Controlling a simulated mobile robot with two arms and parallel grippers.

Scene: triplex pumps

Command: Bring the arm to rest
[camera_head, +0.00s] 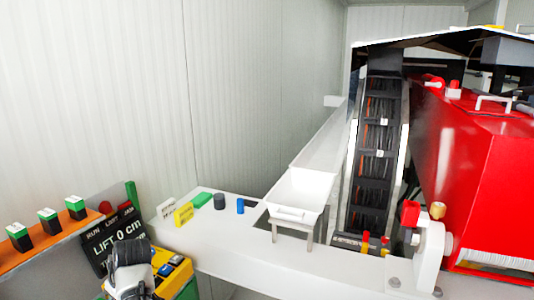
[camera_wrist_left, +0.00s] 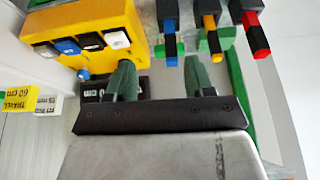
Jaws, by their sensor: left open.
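My left arm (camera_head: 130,267) shows at the bottom left of the head view, in front of the black display and beside the yellow button box. In the left wrist view my left gripper (camera_wrist_left: 160,80) has two green fingers set well apart, with nothing between them. The yellow button box (camera_wrist_left: 95,20) is at the upper left of that view, close to one finger; it also shows in the head view (camera_head: 178,272). My right gripper is not in view.
A black display (camera_head: 112,236) reads "LIFT 0 cm". Green-topped blocks (camera_head: 48,220) stand on an orange shelf (camera_head: 65,238) at left. A white table (camera_head: 230,262) carries small tags and cylinders. A white trough (camera_head: 298,190) and red machine (camera_head: 465,170) stand to the right.

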